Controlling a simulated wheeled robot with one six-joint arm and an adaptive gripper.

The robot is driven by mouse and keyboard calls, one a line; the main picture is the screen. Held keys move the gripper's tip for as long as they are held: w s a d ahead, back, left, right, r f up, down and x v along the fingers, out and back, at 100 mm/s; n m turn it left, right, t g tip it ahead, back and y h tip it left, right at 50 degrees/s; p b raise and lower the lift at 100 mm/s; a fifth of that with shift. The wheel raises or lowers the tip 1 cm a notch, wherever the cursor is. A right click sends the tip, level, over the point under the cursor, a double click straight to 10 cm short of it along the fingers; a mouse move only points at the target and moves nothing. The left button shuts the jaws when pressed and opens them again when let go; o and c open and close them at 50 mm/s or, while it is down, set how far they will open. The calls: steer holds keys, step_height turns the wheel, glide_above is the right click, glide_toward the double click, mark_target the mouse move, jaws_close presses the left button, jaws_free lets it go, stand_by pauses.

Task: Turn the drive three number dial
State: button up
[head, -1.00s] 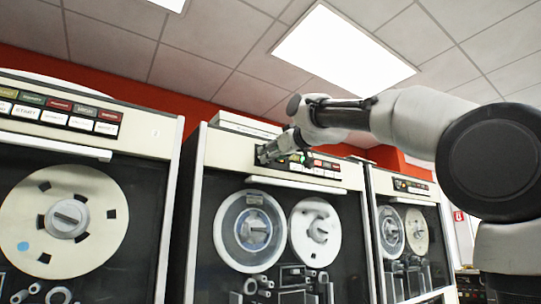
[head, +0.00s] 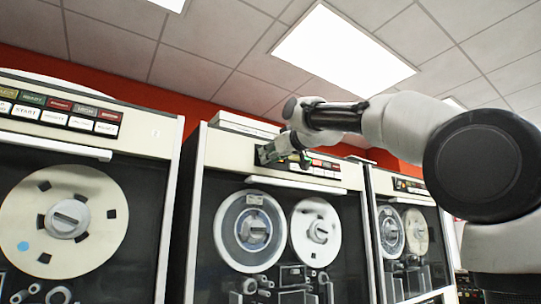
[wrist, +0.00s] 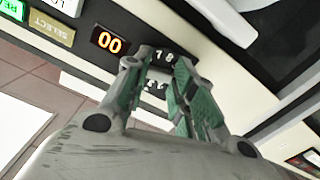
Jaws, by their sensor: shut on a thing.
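In the head view my gripper (head: 279,153) is at the upper left of the middle tape drive's (head: 215,153) control panel. The dial itself is too small and covered to make out there.
Below the panel are the middle drive's two reels (head: 252,231). Another tape drive (head: 148,135) stands at left and one at right (head: 400,172).

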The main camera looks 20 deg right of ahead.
steer(key=m, duration=0.6)
stand_by(0.3)
steer(key=shift+m, duration=0.4)
steer(key=o, duration=1)
steer(key=v, duration=1.2)
